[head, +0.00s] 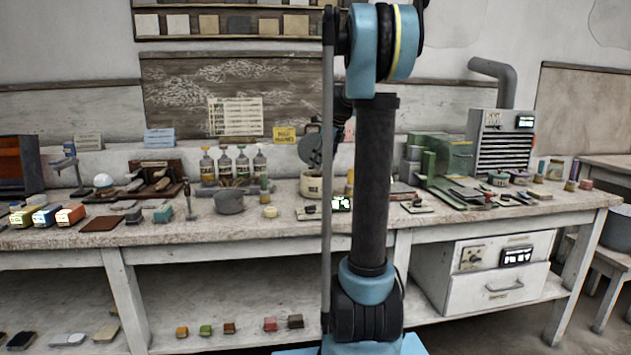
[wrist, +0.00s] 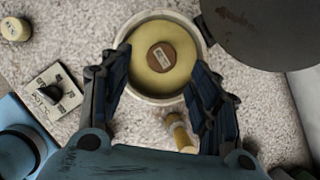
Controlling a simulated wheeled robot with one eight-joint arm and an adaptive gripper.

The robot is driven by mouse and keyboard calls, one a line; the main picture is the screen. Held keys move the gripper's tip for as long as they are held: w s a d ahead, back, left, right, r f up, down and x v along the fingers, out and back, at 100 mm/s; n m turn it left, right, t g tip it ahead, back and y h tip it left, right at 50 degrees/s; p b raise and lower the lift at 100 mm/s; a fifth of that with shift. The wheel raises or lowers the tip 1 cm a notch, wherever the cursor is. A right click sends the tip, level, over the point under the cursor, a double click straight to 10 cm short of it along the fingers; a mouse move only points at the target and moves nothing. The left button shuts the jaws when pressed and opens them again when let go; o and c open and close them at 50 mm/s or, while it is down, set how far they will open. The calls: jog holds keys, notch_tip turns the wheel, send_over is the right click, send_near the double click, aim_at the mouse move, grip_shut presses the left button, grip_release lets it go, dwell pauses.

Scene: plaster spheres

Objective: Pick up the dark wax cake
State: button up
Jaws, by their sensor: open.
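In the wrist view, a small brown disc (wrist: 162,57) with a pale label lies in the middle of a yellow round surface (wrist: 156,82) inside a pale-rimmed pot (wrist: 148,99). The disc is the likeliest dark wax cake, but I cannot be sure. My gripper (wrist: 160,62) is open, with one finger on each side of the yellow surface and nothing held. The height between the fingertips and the disc is unclear. In the head view my arm hides the gripper, and the disc cannot be made out.
A large dark round plate (wrist: 275,30) stands close at the upper right of the wrist view. A switch plate (wrist: 52,91) and a yellow cylinder (wrist: 181,135) are near the pot. In the head view, bottles (head: 242,165) and a grey pot (head: 229,201) stand left on the bench.

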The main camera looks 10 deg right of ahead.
aim_at(317, 174)
jog(key=shift+x, duration=2.65)
jog(key=shift+w+d, duration=0.1)
jog(key=shift+w, duration=0.05)
jog(key=c, duration=1)
